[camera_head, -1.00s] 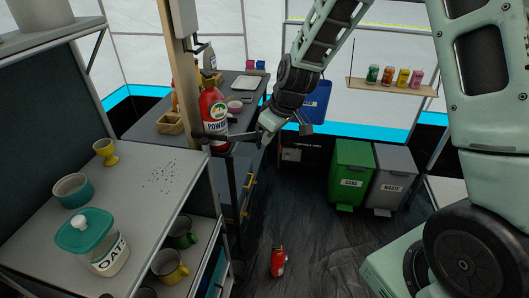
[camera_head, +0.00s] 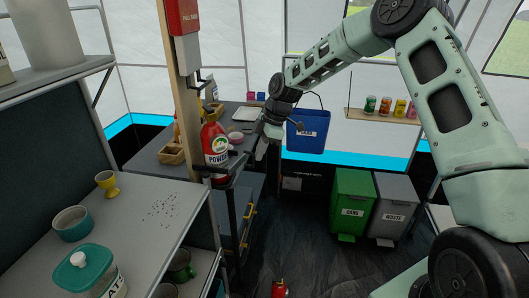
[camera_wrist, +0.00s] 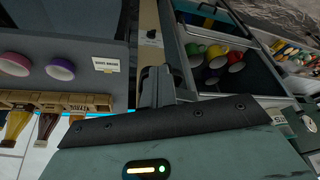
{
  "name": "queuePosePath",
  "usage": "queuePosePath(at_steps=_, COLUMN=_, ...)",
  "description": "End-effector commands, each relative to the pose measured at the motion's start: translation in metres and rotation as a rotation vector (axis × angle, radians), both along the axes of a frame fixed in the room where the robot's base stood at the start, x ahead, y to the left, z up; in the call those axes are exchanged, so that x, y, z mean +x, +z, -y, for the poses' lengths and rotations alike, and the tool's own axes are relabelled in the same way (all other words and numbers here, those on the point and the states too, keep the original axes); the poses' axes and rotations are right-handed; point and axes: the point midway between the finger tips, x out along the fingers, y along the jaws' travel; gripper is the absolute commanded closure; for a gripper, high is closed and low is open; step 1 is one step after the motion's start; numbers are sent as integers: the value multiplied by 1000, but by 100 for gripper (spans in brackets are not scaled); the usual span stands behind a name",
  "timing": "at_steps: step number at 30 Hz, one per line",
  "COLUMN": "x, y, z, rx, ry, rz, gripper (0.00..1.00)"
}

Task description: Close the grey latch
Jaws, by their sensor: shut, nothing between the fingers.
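A grey fitting (camera_head: 187,58) sits on the wooden post below a red box, with a thin hooked part at its lower right. I cannot tell whether this is the grey latch or whether it is open. My gripper (camera_head: 261,155) is shut and empty. It points downward beside the counter, to the right of the post and the red bottle. In the wrist view my shut fingers (camera_wrist: 157,86) show against the wooden post (camera_wrist: 150,22), with nothing between them. No latch is clear in the wrist view.
A red powder bottle (camera_head: 215,146) stands by the post, left of my gripper. A blue bin (camera_head: 308,131) hangs behind it. Green (camera_head: 351,203) and grey (camera_head: 394,207) bins stand on the floor. Shelving with dishes fills the left side. The middle floor is mostly open.

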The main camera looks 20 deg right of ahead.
Motion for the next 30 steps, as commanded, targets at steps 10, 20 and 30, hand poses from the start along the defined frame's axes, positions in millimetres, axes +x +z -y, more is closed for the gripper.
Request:
queuePosePath(at_steps=10, x=14, y=0, z=-7, rx=2, ry=138, rz=-1, gripper=100)
queuePosePath(at_steps=20, x=16, y=0, z=-8, rx=1, ry=163, rz=-1, gripper=100)
queuePosePath(at_steps=30, x=16, y=0, z=-9, rx=1, ry=162, rz=-1, gripper=100)
